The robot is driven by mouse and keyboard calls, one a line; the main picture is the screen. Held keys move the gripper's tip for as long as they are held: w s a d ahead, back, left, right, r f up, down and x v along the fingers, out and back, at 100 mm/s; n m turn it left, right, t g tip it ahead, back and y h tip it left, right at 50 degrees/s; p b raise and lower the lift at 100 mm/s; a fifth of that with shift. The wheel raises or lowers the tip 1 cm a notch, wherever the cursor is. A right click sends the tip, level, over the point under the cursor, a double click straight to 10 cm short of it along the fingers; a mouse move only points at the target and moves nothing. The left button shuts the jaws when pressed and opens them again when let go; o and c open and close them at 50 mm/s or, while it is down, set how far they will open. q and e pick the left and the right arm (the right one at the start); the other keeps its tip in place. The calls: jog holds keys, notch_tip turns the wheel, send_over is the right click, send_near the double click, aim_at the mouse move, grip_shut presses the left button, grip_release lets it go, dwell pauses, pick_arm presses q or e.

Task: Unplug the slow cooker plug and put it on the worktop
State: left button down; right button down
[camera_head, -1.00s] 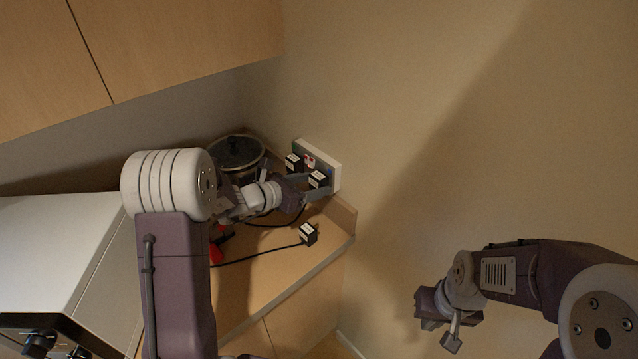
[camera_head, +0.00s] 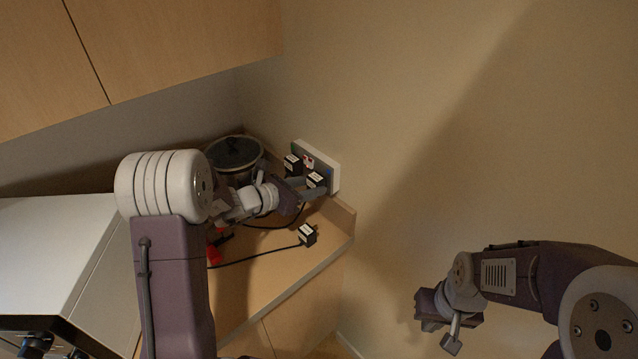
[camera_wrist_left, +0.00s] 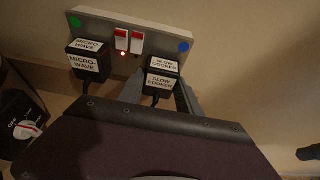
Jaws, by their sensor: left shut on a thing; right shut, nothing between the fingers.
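The slow cooker plug (camera_wrist_left: 162,76), black with white "SLOW COOKER" labels, is at the right side of the wall socket panel (camera_wrist_left: 100,22). It also shows in the head view (camera_head: 316,180). My left gripper (camera_wrist_left: 160,92) has a finger on each side of this plug and is shut on it. The plug's pins are hidden, so I cannot tell whether it is fully seated. The worktop (camera_head: 270,285) lies below the socket. My right gripper (camera_head: 437,334) is shut and empty, away to the right in front of the wall.
A microwave plug (camera_wrist_left: 88,60) sits left in the panel, beside two red-marked switches (camera_wrist_left: 129,40). A loose plug (camera_head: 307,235) lies on the worktop with its cable running left. The slow cooker (camera_head: 235,155) stands in the corner. A white appliance (camera_head: 55,250) is at left.

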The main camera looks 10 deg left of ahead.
pick_arm(q)
jog(key=shift+s+a, duration=0.4)
jog(key=shift+s, duration=0.1)
jog(key=shift+s+a, duration=0.45)
dwell(0.4)
jog(key=shift+s+a+b, duration=0.35)
jog(key=shift+s+a, duration=0.5)
jog(key=shift+s, duration=0.3)
